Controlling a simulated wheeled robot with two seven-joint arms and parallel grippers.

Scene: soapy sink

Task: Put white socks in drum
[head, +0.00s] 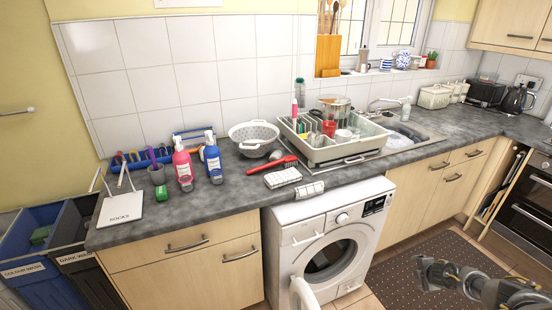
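The white washing machine (296,228) stands under the counter. Its round drum opening (328,260) faces the floor area, dark inside. A white rounded part (303,293) juts out at its lower left, perhaps the door swung open. I cannot make out any white socks for certain.
Laundry bins (30,268) stand at far left. The dotted mat (400,280) is clear.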

